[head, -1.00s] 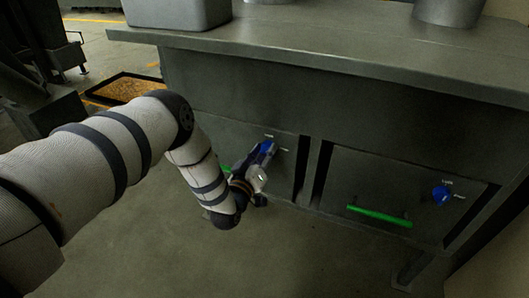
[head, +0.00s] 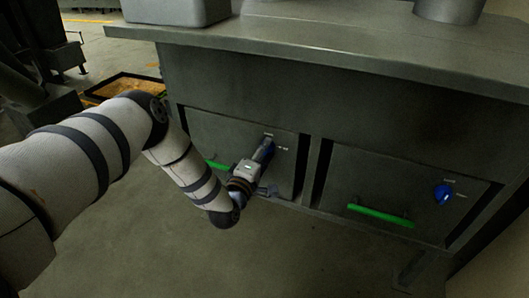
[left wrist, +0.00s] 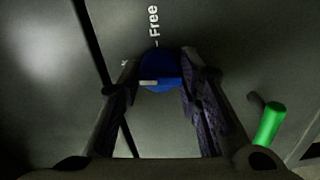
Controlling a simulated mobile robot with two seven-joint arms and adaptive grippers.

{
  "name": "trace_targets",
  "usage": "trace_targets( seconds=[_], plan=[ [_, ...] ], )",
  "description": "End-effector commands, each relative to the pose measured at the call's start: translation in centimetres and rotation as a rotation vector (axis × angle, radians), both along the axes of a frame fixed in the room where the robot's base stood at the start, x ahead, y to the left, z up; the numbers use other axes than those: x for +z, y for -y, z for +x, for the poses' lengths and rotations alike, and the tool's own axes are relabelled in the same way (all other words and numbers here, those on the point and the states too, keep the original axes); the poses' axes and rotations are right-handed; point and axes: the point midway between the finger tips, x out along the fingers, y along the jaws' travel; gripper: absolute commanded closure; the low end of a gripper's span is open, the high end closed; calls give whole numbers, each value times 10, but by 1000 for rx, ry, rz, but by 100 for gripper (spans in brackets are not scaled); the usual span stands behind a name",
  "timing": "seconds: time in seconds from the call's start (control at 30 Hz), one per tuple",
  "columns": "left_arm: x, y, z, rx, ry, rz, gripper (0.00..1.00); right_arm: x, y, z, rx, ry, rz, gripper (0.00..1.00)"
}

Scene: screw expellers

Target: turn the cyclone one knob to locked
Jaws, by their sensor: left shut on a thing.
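A blue knob (head: 268,147) sits on the left front panel of the grey metal cabinet. In the left wrist view the same knob (left wrist: 160,72) shows between the fingers, with a white pointer mark turned towards the left of the picture. The label "Free" (left wrist: 154,27) stands above it there; another label at its left is mostly hidden by a finger. My left gripper (left wrist: 161,80) is shut on the knob, a finger on each side. In the head view my left gripper (head: 262,153) covers part of the knob. My right gripper is not in view.
A second blue knob (head: 442,194) and a green handle (head: 381,215) are on the right panel. The left panel's green handle (head: 217,165) is partly behind my arm; a green handle (left wrist: 270,124) also shows beside the right finger. The cabinet top (head: 330,45) overhangs the panels.

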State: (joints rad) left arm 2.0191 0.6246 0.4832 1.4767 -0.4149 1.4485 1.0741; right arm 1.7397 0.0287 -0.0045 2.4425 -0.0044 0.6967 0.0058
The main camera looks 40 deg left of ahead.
Motion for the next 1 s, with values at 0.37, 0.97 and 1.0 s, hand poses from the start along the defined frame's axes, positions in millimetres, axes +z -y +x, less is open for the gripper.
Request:
trace_targets(
  seconds=[0.37,0.97,1.0],
  plan=[
    [-1,2,0,-5,26,-126,100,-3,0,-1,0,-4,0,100],
    [-1,2,0,-5,30,-142,50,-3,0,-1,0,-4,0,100],
    [-1,2,0,-5,29,-141,48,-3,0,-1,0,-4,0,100]
  ],
)
